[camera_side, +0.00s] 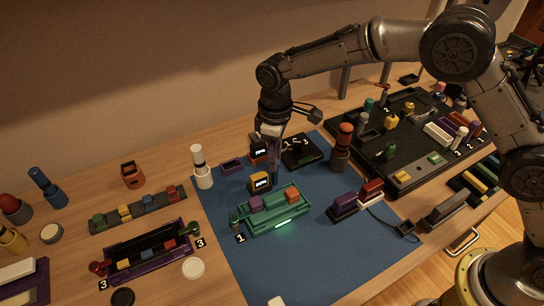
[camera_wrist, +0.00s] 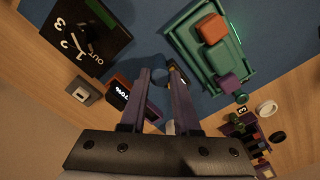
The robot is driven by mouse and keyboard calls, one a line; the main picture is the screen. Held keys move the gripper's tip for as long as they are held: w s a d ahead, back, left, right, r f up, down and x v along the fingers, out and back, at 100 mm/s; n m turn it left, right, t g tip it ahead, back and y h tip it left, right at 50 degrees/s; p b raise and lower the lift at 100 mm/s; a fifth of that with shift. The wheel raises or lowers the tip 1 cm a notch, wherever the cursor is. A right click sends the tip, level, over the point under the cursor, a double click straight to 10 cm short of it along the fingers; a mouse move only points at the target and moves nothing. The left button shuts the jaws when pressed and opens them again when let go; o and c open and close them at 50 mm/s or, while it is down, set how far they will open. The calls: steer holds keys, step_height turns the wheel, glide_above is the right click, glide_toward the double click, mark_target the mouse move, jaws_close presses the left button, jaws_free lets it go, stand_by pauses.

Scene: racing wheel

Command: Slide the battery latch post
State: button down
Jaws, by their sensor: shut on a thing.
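The green tray holds a purple block (camera_side: 255,203) and an orange block (camera_side: 292,195). A green strip glows on its front. An orange block with a display (camera_side: 258,150) stands behind my gripper.
A black panel with white digits (camera_side: 302,151) lies behind to the right. A dark cylinder with a red top (camera_side: 343,146) and a white cylinder (camera_side: 201,168) stand nearby. Purple and red blocks (camera_side: 357,199) sit right of the tray. The blue mat (camera_side: 310,265) is clear in front.

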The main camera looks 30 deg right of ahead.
steer(key=shift+d, duration=0.4)
steer(key=c, duration=0.6)
jaws_free()
steer(key=shift+c, duration=0.2)
step_height(320, 180, up, 14)
